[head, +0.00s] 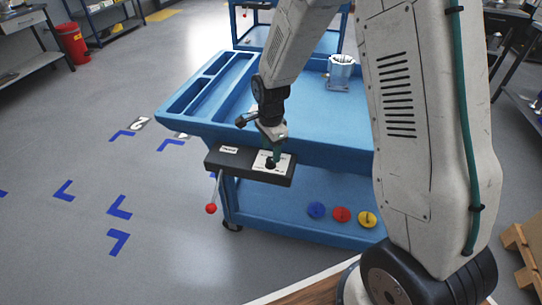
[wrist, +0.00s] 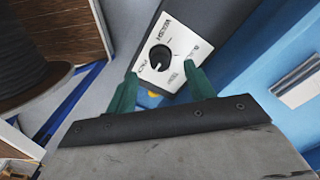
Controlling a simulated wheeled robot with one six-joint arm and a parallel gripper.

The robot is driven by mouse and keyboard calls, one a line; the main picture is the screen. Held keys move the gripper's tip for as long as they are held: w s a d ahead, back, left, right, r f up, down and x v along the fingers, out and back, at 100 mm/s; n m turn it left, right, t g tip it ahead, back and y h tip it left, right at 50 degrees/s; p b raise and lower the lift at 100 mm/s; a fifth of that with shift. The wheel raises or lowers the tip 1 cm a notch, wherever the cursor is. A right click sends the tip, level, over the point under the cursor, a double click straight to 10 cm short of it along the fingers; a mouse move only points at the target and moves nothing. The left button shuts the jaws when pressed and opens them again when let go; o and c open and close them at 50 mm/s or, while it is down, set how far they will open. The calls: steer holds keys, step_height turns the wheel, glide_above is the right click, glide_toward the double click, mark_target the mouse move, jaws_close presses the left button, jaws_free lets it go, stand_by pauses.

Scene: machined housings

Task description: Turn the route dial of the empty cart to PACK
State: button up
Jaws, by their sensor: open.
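The blue cart (head: 200,125) stands in front of me, with a dark control bar (head: 222,160) on its near edge. On the bar, a white label plate (head: 288,160) carries the black round route dial (head: 270,164). In the wrist view the dial (wrist: 160,56) sits amid printed words too blurred to read surely. A pale mark shows at the knob's lower edge; I cannot tell which word it points at. My gripper (head: 275,153) is just above the plate. In the wrist view its green fingers (wrist: 162,80) are open, below the dial in the picture, with nothing between them.
A red-knobbed lever (head: 211,208) hangs at the bar's left end. Blue, red and yellow discs (head: 342,214) lie on the lower shelf. Another blue cart (head: 245,38) stands behind.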

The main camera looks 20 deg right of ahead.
mark_target(271, 160)
steer(key=shift+r, duration=1.85)
steer(key=shift+s+n, duration=0.15)
steer(key=shift+n, duration=0.35)
steer(key=s+d+r+n, duration=0.1)
steer(key=s+r+n, duration=0.6)
steer(key=s+r, duration=0.4)
steer(key=s+d+r+n+t, duration=0.1)
steer(key=s+r+n, duration=0.7)
steer(key=s, duration=1)
steer(key=shift+s+d+r, duration=0.4)
steer(key=shift+d+r, duration=0.15)
steer(key=shift+r, duration=0.8)
